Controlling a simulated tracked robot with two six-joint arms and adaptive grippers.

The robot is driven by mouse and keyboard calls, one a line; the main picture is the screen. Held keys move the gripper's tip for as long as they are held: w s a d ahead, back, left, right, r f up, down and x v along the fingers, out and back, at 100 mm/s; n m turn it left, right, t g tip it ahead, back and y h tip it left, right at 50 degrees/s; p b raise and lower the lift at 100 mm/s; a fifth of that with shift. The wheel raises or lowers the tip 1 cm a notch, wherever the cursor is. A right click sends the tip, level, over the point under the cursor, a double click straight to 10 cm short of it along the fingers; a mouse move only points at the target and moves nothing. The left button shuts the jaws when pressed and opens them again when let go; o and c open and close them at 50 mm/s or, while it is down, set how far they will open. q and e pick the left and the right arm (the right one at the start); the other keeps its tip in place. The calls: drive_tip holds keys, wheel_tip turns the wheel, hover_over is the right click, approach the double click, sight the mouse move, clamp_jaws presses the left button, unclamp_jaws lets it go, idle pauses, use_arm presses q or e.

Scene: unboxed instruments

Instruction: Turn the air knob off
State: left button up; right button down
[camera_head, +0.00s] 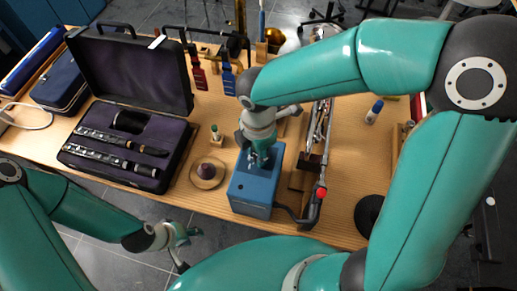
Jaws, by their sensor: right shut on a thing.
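A blue box (250,191) stands at the front middle of the wooden table. My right gripper (259,160) points down onto the top of this box, and its fingers are closed on a small part there. I take this part to be the air knob; the fingers hide it, so I cannot see which way it is turned. My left gripper (187,248) hangs in front of the table's front edge, low on the left. Its fingers are spread apart with nothing between them.
An open dark case (152,183) with black instrument pieces lies at the left. A round wooden stand (207,183) with a dark ball sits left of the box. A metal instrument with a red tip (320,192) lies close on the right.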

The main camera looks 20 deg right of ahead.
drive_tip(key=n+p, duration=0.1)
drive_tip(key=n, duration=0.2)
drive_tip(key=shift+n, duration=0.3)
idle(0.4)
drive_tip(key=c, duration=0.9)
unclamp_jaws()
drive_tip(key=shift+c, duration=0.2)
drive_tip(key=shift+r, duration=0.1)
wheel_tip(320, 180, up, 12)
drive_tip(key=shift+f, duration=0.2)
